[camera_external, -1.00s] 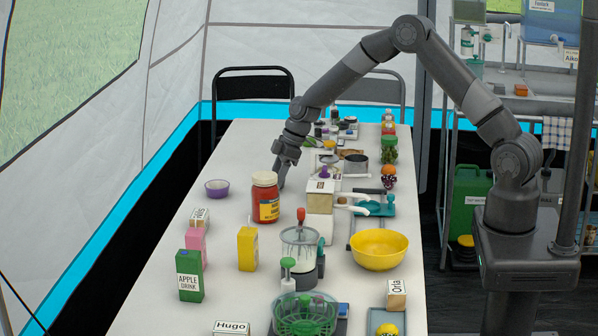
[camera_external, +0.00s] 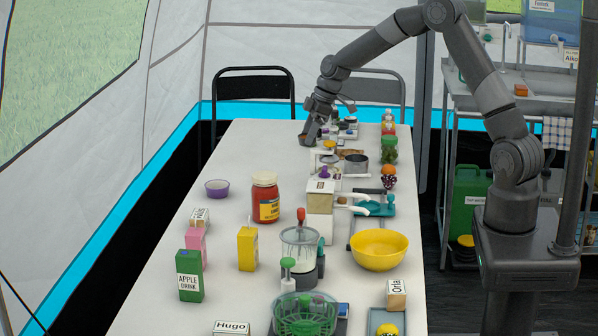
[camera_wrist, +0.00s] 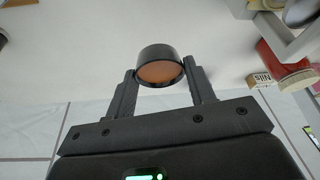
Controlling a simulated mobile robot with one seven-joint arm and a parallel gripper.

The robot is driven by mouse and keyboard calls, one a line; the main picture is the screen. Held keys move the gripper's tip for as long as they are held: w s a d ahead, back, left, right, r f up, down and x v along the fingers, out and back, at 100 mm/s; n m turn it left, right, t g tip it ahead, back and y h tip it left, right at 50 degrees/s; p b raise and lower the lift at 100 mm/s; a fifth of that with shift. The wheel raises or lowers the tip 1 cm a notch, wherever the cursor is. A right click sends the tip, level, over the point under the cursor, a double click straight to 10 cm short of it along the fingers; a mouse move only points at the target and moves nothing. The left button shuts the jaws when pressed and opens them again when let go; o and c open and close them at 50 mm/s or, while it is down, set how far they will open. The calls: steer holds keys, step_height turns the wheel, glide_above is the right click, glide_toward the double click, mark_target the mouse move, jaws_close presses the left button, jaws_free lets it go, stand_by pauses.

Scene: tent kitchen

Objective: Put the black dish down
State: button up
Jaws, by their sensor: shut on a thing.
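The black dish (camera_wrist: 158,53) is a small round cup with an orange-brown content. In the wrist view it sits between the two fingers of my gripper (camera_wrist: 160,78), which are shut on its sides. In the external view my gripper (camera_external: 306,138) is over the far part of the white table (camera_external: 255,160), left of a cluster of small kitchen items. The dish shows there only as a small dark shape at the fingertips. I cannot tell how far it is above the table.
A dark pot (camera_external: 356,164) and a white-and-tan box (camera_external: 320,195) stand nearer on the right. The far left part of the table is bare.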

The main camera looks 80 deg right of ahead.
steer(key=w+d+m+h, duration=0.3)
steer(key=w+d+m, duration=0.45)
steer(key=d, duration=0.35)
steer(key=f, duration=1)
steer(key=shift+w+f, duration=0.3)
steer(key=shift+w, duration=0.05)
steer(key=shift+f, duration=0.15)
steer(key=o, duration=1)
